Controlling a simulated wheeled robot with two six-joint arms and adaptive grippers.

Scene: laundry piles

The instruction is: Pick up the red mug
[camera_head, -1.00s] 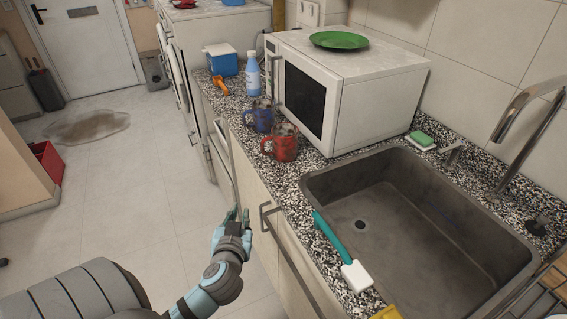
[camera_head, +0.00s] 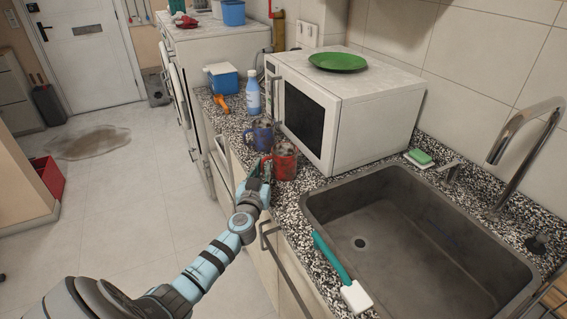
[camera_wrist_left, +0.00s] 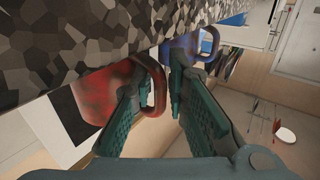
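The red mug (camera_head: 285,163) stands upright on the speckled counter, in front of the microwave. My left gripper (camera_head: 262,172) is at the mug's left side, by its handle. In the left wrist view the picture is turned over, with the counter at the top, and the red mug (camera_wrist_left: 104,92) is at left. My left gripper (camera_wrist_left: 160,100) is open there, with the mug's handle in the gap between its fingers, closer to the left finger. Whether a finger touches the handle I cannot tell. My right gripper is out of view.
A blue mug (camera_head: 262,133) stands just behind the red one and shows beyond the fingers in the wrist view (camera_wrist_left: 181,48). The microwave (camera_head: 345,105) is close at the right. The sink (camera_head: 320,199) and a teal-handled brush (camera_head: 332,257) are nearer.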

